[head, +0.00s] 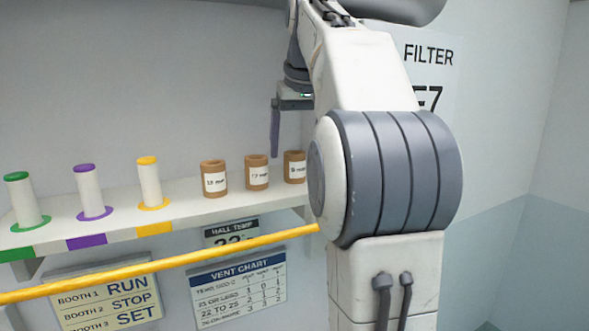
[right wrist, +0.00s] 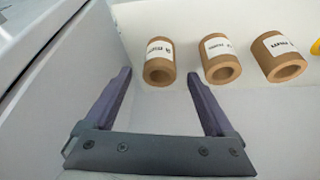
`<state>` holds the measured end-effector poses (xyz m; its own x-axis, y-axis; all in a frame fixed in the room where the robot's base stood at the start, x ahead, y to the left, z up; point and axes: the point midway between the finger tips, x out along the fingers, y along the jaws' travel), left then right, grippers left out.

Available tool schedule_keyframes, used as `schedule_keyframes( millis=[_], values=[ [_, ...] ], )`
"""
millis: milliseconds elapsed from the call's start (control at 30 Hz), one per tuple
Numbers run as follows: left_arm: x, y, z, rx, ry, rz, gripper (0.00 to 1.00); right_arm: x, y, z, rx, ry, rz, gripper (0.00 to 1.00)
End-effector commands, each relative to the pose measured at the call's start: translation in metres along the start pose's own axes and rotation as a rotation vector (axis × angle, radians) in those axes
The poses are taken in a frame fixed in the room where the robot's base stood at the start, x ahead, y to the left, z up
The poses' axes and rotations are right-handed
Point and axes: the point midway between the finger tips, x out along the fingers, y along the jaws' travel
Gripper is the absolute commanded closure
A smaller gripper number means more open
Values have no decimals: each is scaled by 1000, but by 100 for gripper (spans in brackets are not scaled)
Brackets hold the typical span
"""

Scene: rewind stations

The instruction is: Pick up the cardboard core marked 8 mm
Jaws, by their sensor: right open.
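Three brown cardboard cores with white labels stand in a row on the white shelf (head: 235,207). The rightmost core (head: 294,167) in the head view has a label that seems to read 8 mm, though it is small. The middle core (head: 257,173) and the left core (head: 214,179) carry other labels, hard to read. My right gripper (head: 289,148) hangs above and behind the rightmost core, one finger showing. In the right wrist view my right gripper (right wrist: 159,76) is open and empty, with the leftmost core (right wrist: 159,63) ahead between its fingertips. My left gripper is out of view.
Green (head: 24,201), purple (head: 89,192) and yellow (head: 150,183) capped white spools stand further left on the shelf. A yellow bar (head: 150,264) crosses in front of and below the shelf. A wall (right wrist: 45,60) lies close left of the gripper in the wrist view.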

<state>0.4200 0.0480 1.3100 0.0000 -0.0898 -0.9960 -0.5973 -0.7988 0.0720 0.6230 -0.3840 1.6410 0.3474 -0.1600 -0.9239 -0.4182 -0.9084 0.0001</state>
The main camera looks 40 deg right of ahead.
Motion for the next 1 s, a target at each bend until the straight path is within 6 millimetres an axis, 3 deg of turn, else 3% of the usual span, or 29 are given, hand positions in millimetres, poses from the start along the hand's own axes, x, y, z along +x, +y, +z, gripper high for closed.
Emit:
schedule_keyframes(
  millis=[200, 533, 767, 1000],
  values=[
    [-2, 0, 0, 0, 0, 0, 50, 26, 1, 2, 1, -2, -1, 11],
    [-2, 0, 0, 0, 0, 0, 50, 32, 1, 2, 1, 1, 0, 11],
    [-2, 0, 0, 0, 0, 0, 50, 32, 1, 2, 1, 1, 0, 99],
    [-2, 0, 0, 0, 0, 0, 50, 32, 1, 2, 1, 1, 0, 100]
  ],
)
